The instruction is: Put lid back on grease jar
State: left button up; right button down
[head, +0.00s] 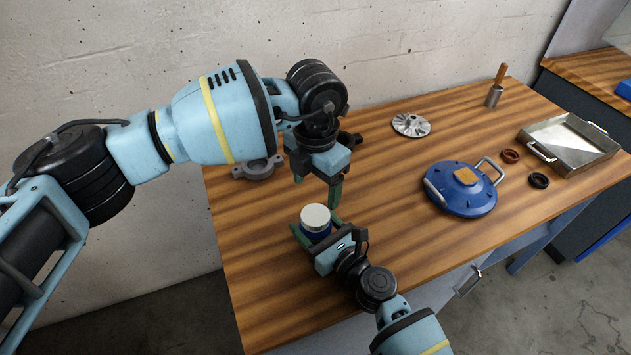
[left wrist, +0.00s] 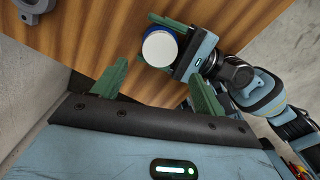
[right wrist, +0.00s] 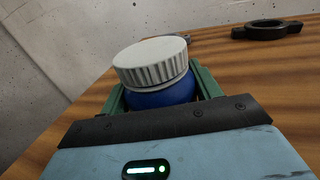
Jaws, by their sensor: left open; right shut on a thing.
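The blue grease jar (head: 317,236) stands upright near the table's left front part, and it also shows in the right wrist view (right wrist: 162,95). The white ribbed lid (head: 315,217) sits on top of the jar; it fills the jar's top in the left wrist view (left wrist: 159,48) and shows from the side in the right wrist view (right wrist: 152,61). I cannot tell whether it is screwed tight. My right gripper (head: 316,228) is shut on the jar body, its green fingers on either side. My left gripper (head: 317,186) is open and empty, above and apart from the lid.
A grey bearing housing (head: 258,170) lies behind my left gripper.

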aim_at(315, 214)
pick_arm(q)
jog(key=shift+f, duration=4.05)
jog(key=c, duration=1)
jog(key=o, duration=1.1)
jog(key=shift+o, duration=0.2)
jog(key=shift+r, duration=0.15)
notch_tip(315, 214, up, 12)
pick_arm(e)
jog(key=shift+c, duration=1.3)
grip_release()
